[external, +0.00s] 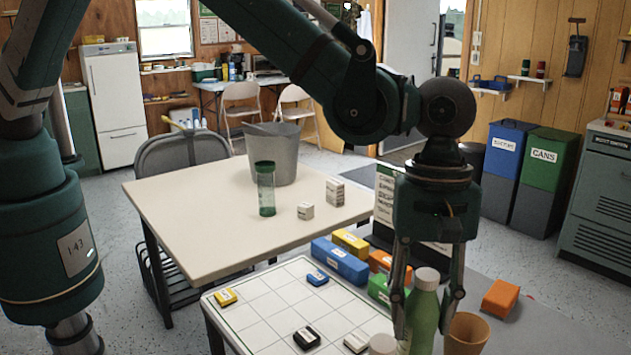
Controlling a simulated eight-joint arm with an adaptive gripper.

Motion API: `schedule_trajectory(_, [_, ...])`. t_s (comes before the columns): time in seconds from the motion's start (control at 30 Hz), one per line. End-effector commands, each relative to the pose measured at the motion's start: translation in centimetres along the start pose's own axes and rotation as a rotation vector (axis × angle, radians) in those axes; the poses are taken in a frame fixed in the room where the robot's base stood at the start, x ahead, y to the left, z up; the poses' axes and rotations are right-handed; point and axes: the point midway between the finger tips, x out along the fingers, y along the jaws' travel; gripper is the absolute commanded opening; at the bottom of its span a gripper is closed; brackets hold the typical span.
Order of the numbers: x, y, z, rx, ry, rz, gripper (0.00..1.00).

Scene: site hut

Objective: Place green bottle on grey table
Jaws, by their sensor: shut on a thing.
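A green bottle (424,316) with a pale cap is upright at the bottom of the view, right of centre. My gripper (427,302) points straight down, with its fingers on either side of the bottle, shut on it. The bottle's base is at the picture's lower edge, so I cannot tell whether it is lifted or touching a surface. A grey table (540,330) lies behind and to the right of the bottle; my gripper hides part of it.
A tan cup (466,332) is close right of the bottle, and a white-lidded item (382,344) close left. An orange block (500,298) and several coloured boxes are nearby. A white gridded board (275,312) and a cream table (190,215) are left. Grey surface is clear at lower right.

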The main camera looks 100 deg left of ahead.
Motion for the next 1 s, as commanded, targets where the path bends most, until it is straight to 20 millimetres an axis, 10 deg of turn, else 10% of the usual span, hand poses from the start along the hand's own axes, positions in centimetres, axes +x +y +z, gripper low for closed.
schedule_trajectory(1.0, [4.2,0.0,-0.6,0.000,0.000,0.000,0.24])
